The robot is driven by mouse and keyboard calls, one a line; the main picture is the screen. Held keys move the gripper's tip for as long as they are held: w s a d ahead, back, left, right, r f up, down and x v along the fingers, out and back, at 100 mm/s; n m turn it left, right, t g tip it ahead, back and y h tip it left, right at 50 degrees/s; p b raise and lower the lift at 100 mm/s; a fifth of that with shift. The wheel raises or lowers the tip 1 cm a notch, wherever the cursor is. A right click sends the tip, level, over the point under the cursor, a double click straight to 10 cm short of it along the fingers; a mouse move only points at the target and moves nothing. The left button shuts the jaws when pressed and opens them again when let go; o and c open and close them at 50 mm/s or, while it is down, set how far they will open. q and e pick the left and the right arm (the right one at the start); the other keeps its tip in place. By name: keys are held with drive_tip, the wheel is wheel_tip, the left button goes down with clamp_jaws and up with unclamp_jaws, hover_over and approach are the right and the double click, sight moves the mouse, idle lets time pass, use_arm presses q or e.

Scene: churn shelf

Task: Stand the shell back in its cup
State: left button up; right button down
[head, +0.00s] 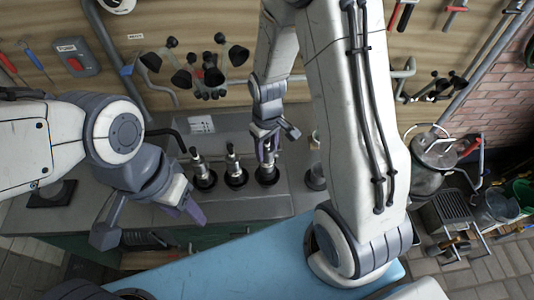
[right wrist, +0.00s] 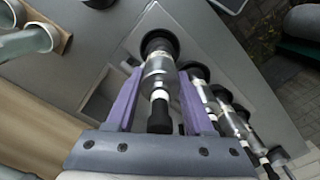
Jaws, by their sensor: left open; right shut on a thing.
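Several metal shells with black tops stand in a row of black cups on the grey bench. My right gripper (head: 268,148) is shut on one shell (right wrist: 158,72), with a purple finger on each side of it. The held shell looks upright, its lower end at a black cup (right wrist: 160,41); I cannot tell whether it is fully seated. Two other shells stand to its left in the head view, a near one (head: 234,163) and a further one (head: 200,165). My left gripper (head: 150,222) is open and empty, left of the row near the bench's front.
Black-ended fittings (head: 205,72) hang on the wooden wall behind. A blue surface (head: 250,262) lies in front of the bench. A metal can (head: 432,150) and baskets stand at the right. My right arm hides part of the bench's right end.

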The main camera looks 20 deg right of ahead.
sight(266, 170)
wheel_tip(266, 170, down, 3)
drive_tip(key=shift+s+r+p, duration=0.1)
drive_tip(key=shift+p, duration=0.25)
drive_tip(key=shift+f, duration=0.2)
drive_tip(key=shift+f, duration=0.15)
drive_tip(key=shift+c, duration=1.4)
unclamp_jaws()
drive_tip(key=shift+r, duration=0.2)
